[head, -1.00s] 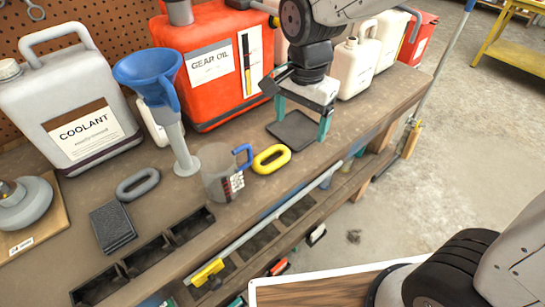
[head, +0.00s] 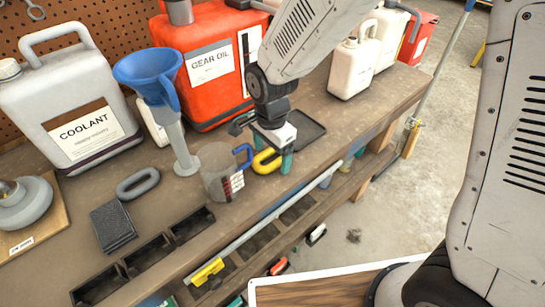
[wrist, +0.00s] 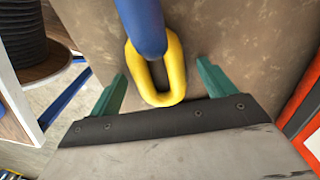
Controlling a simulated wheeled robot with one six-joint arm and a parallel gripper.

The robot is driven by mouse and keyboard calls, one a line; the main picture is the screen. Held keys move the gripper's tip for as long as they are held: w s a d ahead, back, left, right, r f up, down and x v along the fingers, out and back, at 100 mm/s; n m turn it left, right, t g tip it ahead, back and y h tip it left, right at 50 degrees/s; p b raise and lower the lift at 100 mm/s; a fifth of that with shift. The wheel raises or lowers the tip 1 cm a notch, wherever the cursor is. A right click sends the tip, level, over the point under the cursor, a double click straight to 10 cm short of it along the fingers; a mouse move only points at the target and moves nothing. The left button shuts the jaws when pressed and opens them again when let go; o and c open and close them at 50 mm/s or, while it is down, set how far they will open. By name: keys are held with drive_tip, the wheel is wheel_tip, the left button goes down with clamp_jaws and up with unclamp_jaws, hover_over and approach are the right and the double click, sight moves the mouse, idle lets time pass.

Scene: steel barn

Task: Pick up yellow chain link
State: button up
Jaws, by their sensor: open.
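The yellow chain link (head: 266,161) lies on the workbench, beside the blue handle of a clear measuring cup (head: 219,180). My gripper (head: 287,163) is over the link and hides part of it in the head view. In the wrist view, my gripper (wrist: 160,88) is open, with a green finger on each side of the yellow link (wrist: 174,75). The blue handle (wrist: 142,25) covers the far end of the link there. I cannot tell whether the handle touches it. Nothing is between the fingers but the link's near end.
A dark square pad (head: 302,130) lies just right of the gripper. A blue funnel (head: 150,75) stands left of the cup, and a red gear oil can (head: 207,85) stands behind. A grey chain link (head: 138,183) lies further left. The bench front edge is close.

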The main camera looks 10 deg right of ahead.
drive_tip(key=c, duration=1.1)
drive_tip(key=shift+c, duration=0.2)
drive_tip(key=shift+r, duration=0.1)
